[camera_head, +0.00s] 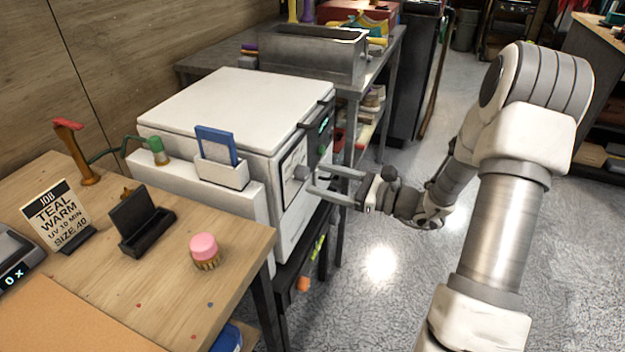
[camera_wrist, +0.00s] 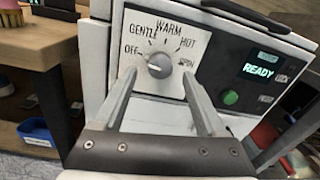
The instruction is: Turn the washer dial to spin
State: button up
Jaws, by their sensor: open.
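The washer (camera_head: 235,110) is a white box with a lid, standing beyond the wooden table. Its grey round dial (camera_wrist: 160,65) sits on a white panel marked OFF, GENTLE, WARM and HOT; a last label at the right, seemingly SPIN, is partly covered by a finger. A pale mark shows on the dial's left part, but I cannot tell its exact setting. The dial also shows in the head view (camera_head: 301,173). My gripper (camera_wrist: 158,71) is open, its two fingers pointing at the panel, one on each side of the dial with gaps between.
Right of the dial are a READY display (camera_wrist: 258,70) and a green button (camera_wrist: 231,97). A tray with a blue card (camera_head: 216,145) hangs on the washer's near side. The wooden table (camera_head: 150,270) holds a pink-topped brush (camera_head: 204,250) and a job sign (camera_head: 58,215). Floor on the right is open.

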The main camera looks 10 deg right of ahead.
aim_at(308, 175)
jog(key=shift+x, duration=1.6)
grip_shut()
